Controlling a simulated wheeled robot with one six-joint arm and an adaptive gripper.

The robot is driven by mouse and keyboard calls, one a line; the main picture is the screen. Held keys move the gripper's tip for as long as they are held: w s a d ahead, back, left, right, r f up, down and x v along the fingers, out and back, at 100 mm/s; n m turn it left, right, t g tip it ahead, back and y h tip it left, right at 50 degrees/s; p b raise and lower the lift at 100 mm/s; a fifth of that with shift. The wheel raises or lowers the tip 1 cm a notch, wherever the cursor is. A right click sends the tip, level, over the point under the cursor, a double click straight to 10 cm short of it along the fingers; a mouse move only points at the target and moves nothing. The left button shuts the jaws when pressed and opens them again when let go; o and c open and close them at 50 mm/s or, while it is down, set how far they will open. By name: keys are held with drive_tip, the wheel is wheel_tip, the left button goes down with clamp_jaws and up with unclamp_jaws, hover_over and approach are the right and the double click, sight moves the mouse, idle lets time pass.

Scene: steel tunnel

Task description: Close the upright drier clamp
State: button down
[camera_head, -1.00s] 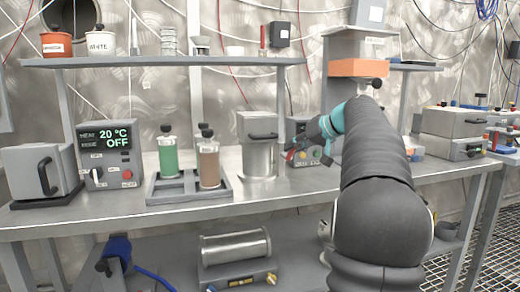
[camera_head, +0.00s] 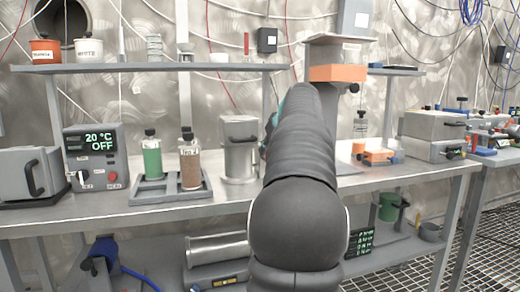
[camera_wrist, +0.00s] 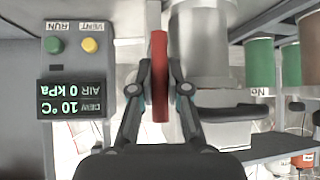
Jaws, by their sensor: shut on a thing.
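The upright grey metal vessel (camera_head: 240,158) with a flat lid and black handle stands on the bench, left of my arm in the head view. It also shows upside down in the wrist view (camera_wrist: 202,45). A red bar (camera_wrist: 160,75), which looks like the clamp's lever, stands between my fingers beside the vessel. My gripper (camera_wrist: 160,88) is shut on this bar, one finger at each side. In the head view my arm hides the gripper's fingers and the bar. Where the bar joins the vessel is not clear.
A control panel (camera_wrist: 70,100) reading DEW 10 °C and AIR 0 kPa, with RUN and VENT buttons, is close beside the gripper. A rack (camera_head: 150,192) with green and brown bottles stands left of the vessel. A shelf (camera_head: 150,68) runs above.

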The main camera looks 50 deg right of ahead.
drive_tip(key=c, duration=1.1)
unclamp_jaws()
drive_tip(key=shift+c, duration=0.2)
drive_tip(key=v, duration=1.2)
